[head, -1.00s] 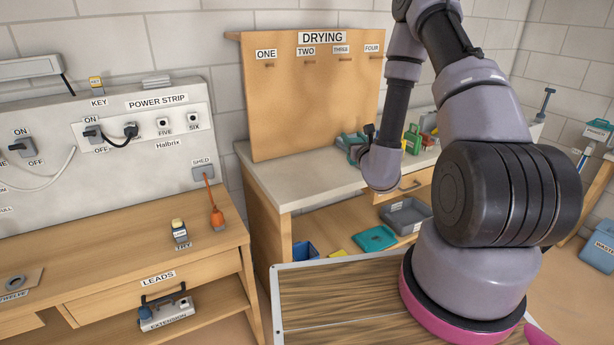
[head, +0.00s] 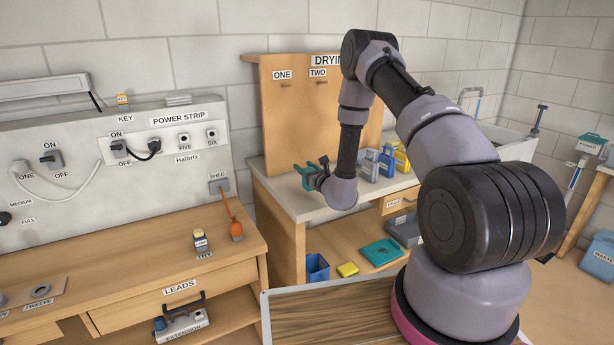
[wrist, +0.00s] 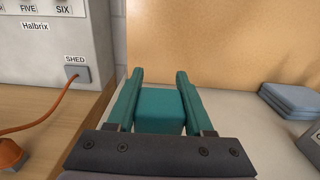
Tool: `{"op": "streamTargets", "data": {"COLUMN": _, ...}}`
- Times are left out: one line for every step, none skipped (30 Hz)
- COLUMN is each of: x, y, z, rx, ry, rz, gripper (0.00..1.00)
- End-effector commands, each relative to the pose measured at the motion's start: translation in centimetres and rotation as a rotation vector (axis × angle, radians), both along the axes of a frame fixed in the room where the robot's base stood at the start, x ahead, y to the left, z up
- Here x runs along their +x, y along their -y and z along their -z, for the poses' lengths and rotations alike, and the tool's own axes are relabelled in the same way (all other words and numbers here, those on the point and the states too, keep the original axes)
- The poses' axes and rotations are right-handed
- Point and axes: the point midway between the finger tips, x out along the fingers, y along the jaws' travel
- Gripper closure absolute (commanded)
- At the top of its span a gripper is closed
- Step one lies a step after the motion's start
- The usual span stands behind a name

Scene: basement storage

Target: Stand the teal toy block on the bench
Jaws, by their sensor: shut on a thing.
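The teal toy block (wrist: 160,111) is between the two teal fingers of my gripper (wrist: 159,82) in the wrist view, and the fingers are shut on it. In the head view my gripper (head: 311,174) is over the left part of the pale-topped bench (head: 284,193), in front of the brown drying board (head: 276,118). The block is hard to tell from the teal fingers there. Its underside is hidden, and I cannot tell whether it touches the bench top.
Blue containers (head: 386,163) and a yellow one (head: 401,158) stand right of my gripper on the bench. A teal tray (head: 381,252) lies on the shelf below.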

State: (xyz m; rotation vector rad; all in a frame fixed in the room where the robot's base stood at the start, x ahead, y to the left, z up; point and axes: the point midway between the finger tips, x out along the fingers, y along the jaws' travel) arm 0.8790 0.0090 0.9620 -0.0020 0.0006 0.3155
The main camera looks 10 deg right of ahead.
Motion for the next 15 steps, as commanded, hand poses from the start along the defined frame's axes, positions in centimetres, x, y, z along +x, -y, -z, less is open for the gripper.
{"op": "streamTargets", "data": {"x": -0.1, "y": 0.0, "z": 1.0, "rx": 0.0, "ry": -0.003, "rz": 0.0, "gripper": 1.0}}
{"op": "streamTargets", "data": {"x": -0.1, "y": 0.0, "z": 1.5, "rx": 0.0, "ry": -0.003, "rz": 0.0, "gripper": 1.0}}
{"op": "streamTargets", "data": {"x": 0.0, "y": 0.0, "z": 2.1, "rx": 0.0, "ry": -0.002, "rz": 0.0, "gripper": 1.0}}
{"op": "streamTargets", "data": {"x": -0.1, "y": 0.0, "z": 2.5, "rx": 0.0, "ry": -0.003, "rz": 0.0, "gripper": 1.0}}
{"op": "streamTargets", "data": {"x": 0.0, "y": 0.0, "z": 2.8, "rx": 0.0, "ry": -0.002, "rz": 0.001, "gripper": 1.0}}
{"op": "streamTargets", "data": {"x": 0.0, "y": 0.0, "z": 2.9, "rx": 0.001, "ry": 0.0, "rz": 0.001, "gripper": 1.0}}
{"op": "streamTargets", "data": {"x": 0.0, "y": 0.0, "z": 3.0, "rx": 0.0, "ry": 0.0, "rz": 0.001, "gripper": 1.0}}
{"op": "streamTargets", "data": {"x": 0.0, "y": 0.0, "z": 2.9, "rx": 0.0, "ry": 0.001, "rz": 0.001, "gripper": 1.0}}
{"op": "streamTargets", "data": {"x": 0.0, "y": 0.0, "z": 2.9, "rx": 0.0, "ry": 0.001, "rz": 0.001, "gripper": 1.0}}
{"op": "streamTargets", "data": {"x": 0.0, "y": 0.0, "z": 2.9, "rx": 0.0, "ry": 0.001, "rz": 0.001, "gripper": 1.0}}
{"op": "streamTargets", "data": {"x": 0.0, "y": 0.0, "z": 2.9, "rx": 0.0, "ry": 0.001, "rz": 0.001, "gripper": 1.0}}
{"op": "streamTargets", "data": {"x": 0.0, "y": 0.0, "z": 2.9, "rx": 0.0, "ry": 0.001, "rz": 0.001, "gripper": 1.0}}
{"op": "streamTargets", "data": {"x": 0.0, "y": 0.0, "z": 2.9, "rx": 0.0, "ry": 0.0, "rz": 0.001, "gripper": 1.0}}
{"op": "streamTargets", "data": {"x": 0.0, "y": 0.0, "z": 3.0, "rx": 0.0, "ry": 0.0, "rz": 0.001, "gripper": 1.0}}
{"op": "streamTargets", "data": {"x": 0.0, "y": 0.0, "z": 3.1, "rx": 0.0, "ry": 0.0, "rz": 0.001, "gripper": 1.0}}
